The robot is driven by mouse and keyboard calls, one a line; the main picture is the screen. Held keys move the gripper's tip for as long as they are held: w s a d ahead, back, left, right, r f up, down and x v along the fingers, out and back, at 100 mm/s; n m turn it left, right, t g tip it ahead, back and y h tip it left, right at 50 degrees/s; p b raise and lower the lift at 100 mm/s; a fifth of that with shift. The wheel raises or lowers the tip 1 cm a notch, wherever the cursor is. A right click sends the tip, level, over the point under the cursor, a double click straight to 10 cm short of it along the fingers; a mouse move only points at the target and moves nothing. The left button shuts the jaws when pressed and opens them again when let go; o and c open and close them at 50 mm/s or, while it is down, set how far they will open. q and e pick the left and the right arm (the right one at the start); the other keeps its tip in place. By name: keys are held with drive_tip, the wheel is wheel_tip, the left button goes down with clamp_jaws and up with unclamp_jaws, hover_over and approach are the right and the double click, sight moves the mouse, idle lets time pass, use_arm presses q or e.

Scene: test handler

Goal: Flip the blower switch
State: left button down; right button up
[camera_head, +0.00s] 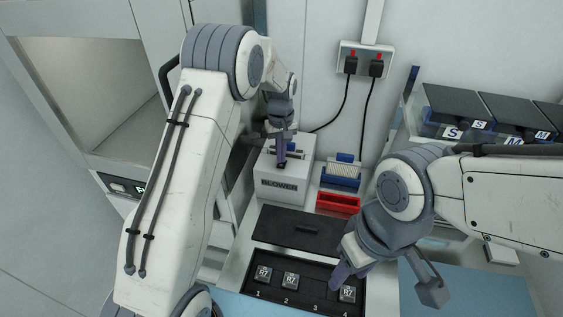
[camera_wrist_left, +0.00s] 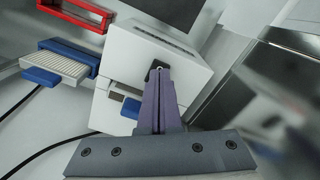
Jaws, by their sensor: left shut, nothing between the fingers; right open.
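The blower (camera_head: 278,186) is a white box with a "BLOWER" label on its front, at the middle of the head view. It also shows, rotated, in the left wrist view (camera_wrist_left: 186,66). My left gripper (camera_head: 281,163) is shut and empty, its purple fingertips at the top of the box. In the left wrist view its fingertips (camera_wrist_left: 158,72) meet a small dark part on the box, likely the switch. The fingers mostly cover that part, so its position cannot be told. My right gripper (camera_head: 348,277) is open, above the right end of the black numbered tray (camera_head: 324,287).
A red open bin (camera_head: 338,202) and a blue-and-white rack (camera_head: 342,174) stand right of the blower. A wall outlet (camera_head: 364,60) has two plugs, with black cables hanging down. Dark-lidded boxes (camera_head: 460,102) stand at the right. A dark plate (camera_head: 297,228) lies before the blower.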

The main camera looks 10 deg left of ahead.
sight(281, 165)
use_arm(q)
drive_tip(key=shift+f+b, duration=0.55)
drive_tip(key=shift+f, duration=0.5)
idle(0.4)
drive_tip(key=shift+r+p, duration=2.8)
drive_tip(key=shift+r, duration=0.8)
